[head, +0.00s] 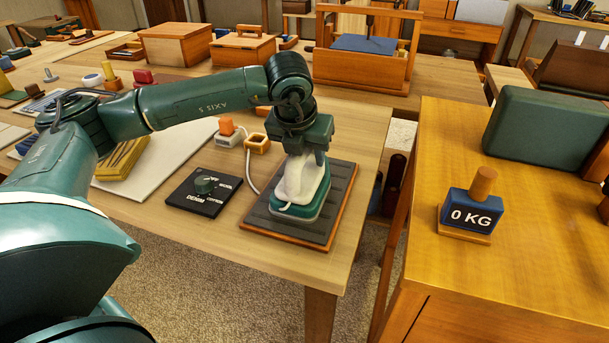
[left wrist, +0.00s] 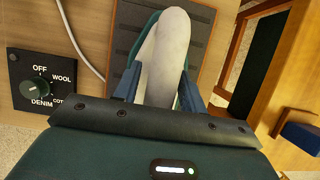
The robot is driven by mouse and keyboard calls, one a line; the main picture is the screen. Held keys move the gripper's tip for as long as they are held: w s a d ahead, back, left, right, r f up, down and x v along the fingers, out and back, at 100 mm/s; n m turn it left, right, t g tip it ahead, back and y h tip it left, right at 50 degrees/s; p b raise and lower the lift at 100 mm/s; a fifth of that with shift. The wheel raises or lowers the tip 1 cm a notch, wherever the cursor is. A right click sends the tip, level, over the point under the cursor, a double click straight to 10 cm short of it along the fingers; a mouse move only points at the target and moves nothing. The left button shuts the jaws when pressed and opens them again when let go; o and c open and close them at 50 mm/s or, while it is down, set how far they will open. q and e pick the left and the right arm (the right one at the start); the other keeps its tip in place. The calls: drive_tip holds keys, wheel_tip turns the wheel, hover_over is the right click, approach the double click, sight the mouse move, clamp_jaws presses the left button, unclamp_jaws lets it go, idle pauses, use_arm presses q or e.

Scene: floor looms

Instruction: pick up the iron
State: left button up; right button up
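The iron (head: 301,190) has a white body and a green base. It sits on a dark ribbed mat (head: 327,220) with a wooden edge, near the table's front right corner. In the left wrist view, the iron's white upper part (left wrist: 168,55) stands between my gripper's two blue fingers. My left gripper (head: 301,158) points down over the iron from above. The fingers flank the white part closely; whether they press on it is unclear. My right gripper is not in view.
A black dial panel (head: 204,192) lies left of the mat, and a pale cord (head: 251,172) runs beside it. An orange-topped block (head: 228,131) and a small wooden frame (head: 257,143) stand behind. A 0 KG weight (head: 470,210) is on the right-hand cabinet.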

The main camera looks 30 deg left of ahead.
use_arm(q)
clamp_jaws()
idle(1.0)
drive_tip(key=shift+r, duration=0.15)
